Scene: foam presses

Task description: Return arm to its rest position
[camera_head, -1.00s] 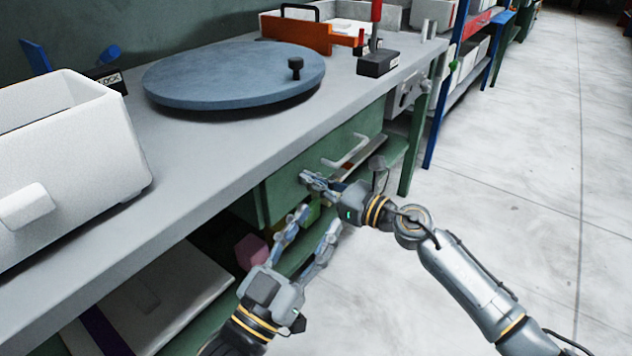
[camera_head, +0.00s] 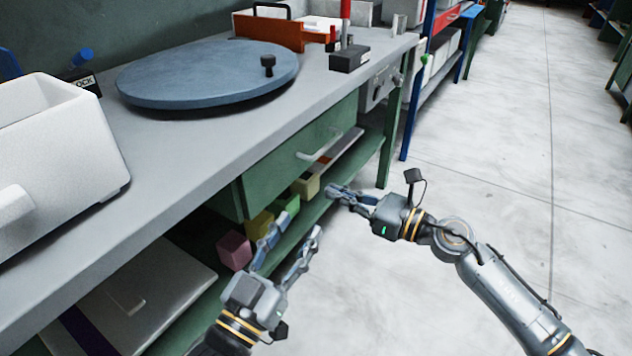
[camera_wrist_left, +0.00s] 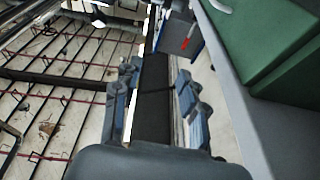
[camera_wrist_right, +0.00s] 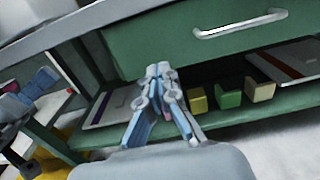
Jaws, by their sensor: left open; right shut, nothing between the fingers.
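My left gripper (camera_head: 290,246) is open and empty in the head view, low in front of the workbench's lower shelf. Its two spread fingers also show in the left wrist view (camera_wrist_left: 155,95). My right gripper (camera_head: 335,192) is shut with nothing between its fingers. It hangs in front of the bench, apart from the green drawer (camera_head: 285,160) and its pale handle (camera_head: 318,146). In the right wrist view the closed fingertips (camera_wrist_right: 160,72) show below the drawer front, with the handle (camera_wrist_right: 240,24) at upper right.
Pink (camera_head: 234,250), yellow, green and tan blocks stand on the green lower shelf (camera_head: 345,165). The benchtop (camera_head: 200,150) carries a white bin (camera_head: 60,150), a round blue-grey disc (camera_head: 200,75) and an orange fixture (camera_head: 272,28). The floor (camera_head: 490,150) to the right is clear.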

